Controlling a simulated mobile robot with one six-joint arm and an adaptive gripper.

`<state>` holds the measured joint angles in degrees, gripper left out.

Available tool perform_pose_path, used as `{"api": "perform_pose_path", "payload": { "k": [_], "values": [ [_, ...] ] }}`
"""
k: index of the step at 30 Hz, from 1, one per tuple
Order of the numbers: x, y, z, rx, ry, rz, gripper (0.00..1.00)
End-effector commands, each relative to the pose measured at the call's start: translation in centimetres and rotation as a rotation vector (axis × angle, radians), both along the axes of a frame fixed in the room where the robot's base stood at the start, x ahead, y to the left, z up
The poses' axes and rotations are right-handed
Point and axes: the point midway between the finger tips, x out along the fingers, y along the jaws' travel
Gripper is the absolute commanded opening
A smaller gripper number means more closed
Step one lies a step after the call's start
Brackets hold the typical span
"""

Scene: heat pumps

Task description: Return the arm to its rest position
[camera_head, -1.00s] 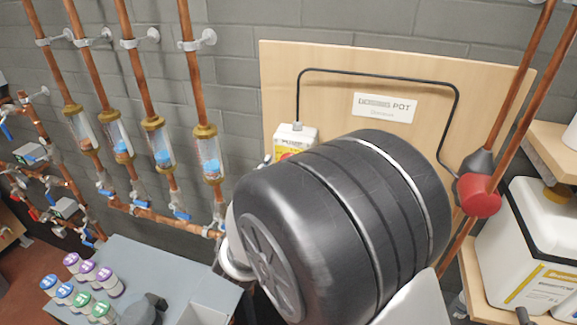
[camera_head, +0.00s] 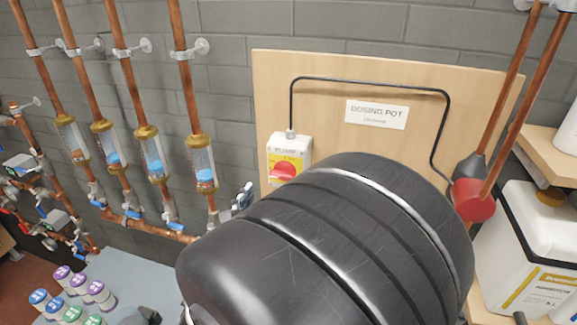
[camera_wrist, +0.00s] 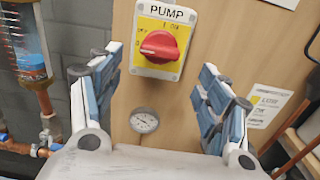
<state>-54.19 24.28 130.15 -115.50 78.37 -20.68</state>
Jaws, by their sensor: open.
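My gripper (camera_wrist: 160,95) is open and empty in the wrist view, its two blue-grey fingers spread apart. Between and beyond the fingers is the pump switch (camera_wrist: 161,40), a yellow and white box with a red rotary knob (camera_wrist: 160,46). The switch also shows in the head view (camera_head: 288,158), on the wooden board. In the head view a large black link of my arm fills the lower middle. A fingertip of my gripper shows just left of the switch there. The rest of the gripper is hidden behind the arm.
The wooden board (camera_head: 330,75) carries a "DOSING POT" sign (camera_head: 377,114) and a black cable. Copper pipes with glass tubes (camera_head: 203,162) stand at left. Several capped bottles (camera_head: 62,300) are on a bench. A white container (camera_head: 535,235) stands on a shelf at right. A gauge (camera_wrist: 144,120) is below the switch.

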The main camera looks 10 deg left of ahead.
Motion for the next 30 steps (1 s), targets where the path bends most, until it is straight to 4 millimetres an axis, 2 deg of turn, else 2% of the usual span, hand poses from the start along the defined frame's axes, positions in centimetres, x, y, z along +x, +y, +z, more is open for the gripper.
{"api": "perform_pose_path", "payload": {
  "k": [11,14,17,20,21,23,24,26,27,30],
  "values": [
    [-0.4,-0.1,0.0,0.001,0.001,-0.003,0.70],
    [-0.2,-1.4,0.0,0.024,0.006,-0.039,0.70],
    [0.0,-4.9,0.1,0.090,0.022,-0.137,0.70],
    [-0.4,-10.3,-0.1,0.204,0.047,-0.292,0.70],
    [-0.8,-12.7,-0.4,0.260,0.057,-0.363,0.70],
    [-1.7,-16.3,-0.8,0.349,0.071,-0.472,0.70],
    [-2.6,-18.5,-1.3,0.414,0.079,-0.546,0.70],
    [-4.1,-21.7,-2.1,0.518,0.088,-0.658,0.70],
    [-5.4,-23.7,-2.7,0.594,0.093,-0.734,0.70],
    [-9.2,-28.0,-4.8,0.810,0.096,-0.932,0.70]
  ]
}}
